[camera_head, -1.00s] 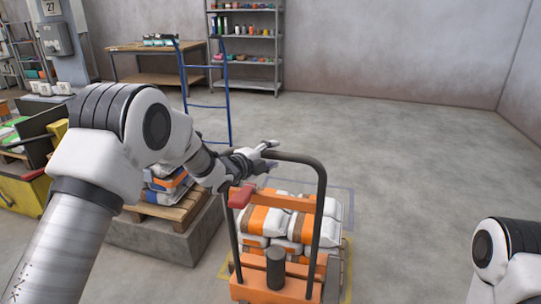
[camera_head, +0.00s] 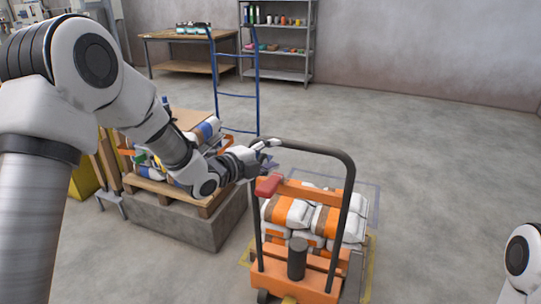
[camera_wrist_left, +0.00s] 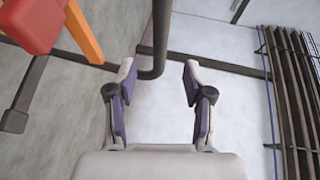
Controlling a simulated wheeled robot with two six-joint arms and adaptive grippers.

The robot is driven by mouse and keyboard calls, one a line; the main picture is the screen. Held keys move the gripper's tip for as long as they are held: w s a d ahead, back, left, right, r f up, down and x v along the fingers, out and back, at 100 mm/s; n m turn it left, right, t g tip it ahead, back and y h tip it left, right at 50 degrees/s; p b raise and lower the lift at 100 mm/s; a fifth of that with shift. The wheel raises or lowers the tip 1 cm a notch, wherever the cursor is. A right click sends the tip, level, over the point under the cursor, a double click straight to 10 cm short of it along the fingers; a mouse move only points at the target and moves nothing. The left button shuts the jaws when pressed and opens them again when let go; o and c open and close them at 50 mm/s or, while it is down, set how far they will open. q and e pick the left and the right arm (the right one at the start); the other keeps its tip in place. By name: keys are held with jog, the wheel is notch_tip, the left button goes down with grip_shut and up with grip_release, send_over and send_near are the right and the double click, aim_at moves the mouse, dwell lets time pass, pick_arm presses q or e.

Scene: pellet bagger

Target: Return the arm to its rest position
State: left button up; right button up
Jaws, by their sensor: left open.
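My left gripper (camera_head: 266,148) is open in the head view, beside the left bend of the pallet truck's dark handle (camera_head: 335,154). In the left wrist view, the open gripper's (camera_wrist_left: 159,85) two fingers stand apart with nothing gripped between them. The handle's dark tube (camera_wrist_left: 160,35) shows just beyond the fingertips; whether it touches them I cannot tell. A red grip (camera_head: 269,186) sits below my gripper, and it also shows at the upper left of the wrist view (camera_wrist_left: 35,22). Only part of my right arm shows, at the lower right; its gripper is out of view.
The orange pallet truck (camera_head: 300,284) stands by stacked white and orange bags (camera_head: 290,212). Left of it, a pallet with bags rests on a concrete block (camera_head: 190,228). A blue frame (camera_head: 236,95), a workbench (camera_head: 185,38) and shelves (camera_head: 278,52) stand behind. Floor at right is open.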

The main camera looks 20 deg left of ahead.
pick_arm(q)
jog(key=s+d+f+n+g+y+p, duration=0.1)
jog(key=s+f+n+g+p, duration=0.25)
jog(key=s+f, duration=0.65)
jog(key=s+d+f+n+g+y+p, duration=0.15)
jog(key=s+f+g+p, duration=0.4)
jog(key=f, duration=0.85)
jog(key=s+a+f+n+g+y, duration=0.2)
jog(key=s+f+n, duration=0.1)
jog(key=s+n, duration=0.6)
jog(key=s+a+f+n+g+y+p, duration=0.1)
jog(key=s+n, duration=0.7)
jog(key=s, duration=0.9)
jog(key=a+f+g+y, duration=0.1)
jog(key=a+f+g, duration=0.1)
jog(key=shift+s+a+n+g, duration=0.25)
jog(key=shift+a+n+g, duration=0.05)
jog(key=shift+a+n, duration=0.1)
